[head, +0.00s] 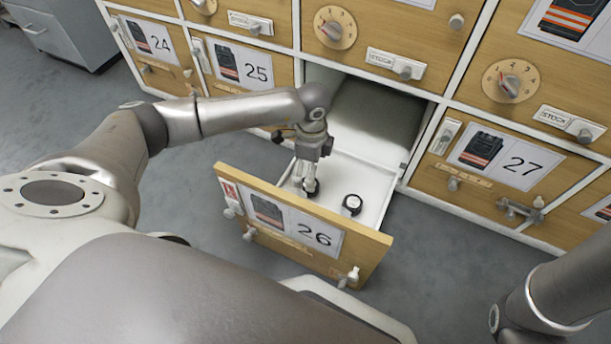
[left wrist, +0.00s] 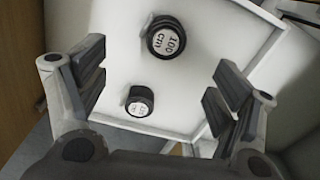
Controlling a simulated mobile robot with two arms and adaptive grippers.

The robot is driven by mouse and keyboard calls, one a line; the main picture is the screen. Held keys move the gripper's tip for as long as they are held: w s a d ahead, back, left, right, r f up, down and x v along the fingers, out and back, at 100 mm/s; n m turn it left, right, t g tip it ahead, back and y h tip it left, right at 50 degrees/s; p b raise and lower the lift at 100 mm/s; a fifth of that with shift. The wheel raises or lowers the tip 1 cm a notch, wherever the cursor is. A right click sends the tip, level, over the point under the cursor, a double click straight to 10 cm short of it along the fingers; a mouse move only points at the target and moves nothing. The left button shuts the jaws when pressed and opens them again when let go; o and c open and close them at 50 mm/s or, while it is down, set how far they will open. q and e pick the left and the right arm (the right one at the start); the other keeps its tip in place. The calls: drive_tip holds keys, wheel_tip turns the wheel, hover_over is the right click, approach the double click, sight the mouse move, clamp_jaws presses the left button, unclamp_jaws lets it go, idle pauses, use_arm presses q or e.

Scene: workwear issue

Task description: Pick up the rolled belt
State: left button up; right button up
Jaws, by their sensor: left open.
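Two small dark rolled belts with white round labels lie apart in the open white drawer (head: 375,210) numbered 26. In the head view one rolled belt (head: 351,204) is in the clear. The other rolled belt (head: 311,187) is at my left gripper (head: 306,181), partly hidden by its fingers. In the left wrist view, one belt (left wrist: 167,37) reads "100 cm" and the other belt (left wrist: 138,101) has a label too small to read. My left gripper is open over the drawer, its fingers wide apart with both belts showing between them. My right gripper is out of view.
The drawer's wooden front (head: 300,228) stands between my body and the belts. Its white side walls rise around them. Closed numbered compartments flank the opening, including 25 (head: 247,68) and 27 (head: 500,160). Grey floor (head: 440,260) is clear right of the drawer.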

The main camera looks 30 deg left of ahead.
sight(302, 193)
use_arm(q)
wheel_tip(302, 193, down, 4)
drive_tip(key=shift+f+b, duration=0.15)
drive_tip(key=shift+b, duration=0.95)
drive_tip(key=f+b, duration=0.2)
drive_tip(key=b, duration=0.1)
drive_tip(key=f+b, duration=0.1)
drive_tip(key=f, duration=0.1)
drive_tip(key=shift+w+f+b, duration=0.1)
drive_tip(key=shift+w+b, duration=0.25)
drive_tip(key=shift+b, duration=0.05)
drive_tip(key=shift+f+b, duration=0.4)
drive_tip(key=shift+f, duration=0.05)
drive_tip(key=shift+r, duration=0.1)
drive_tip(key=shift+c, duration=0.3)
drive_tip(key=c, duration=1.1)
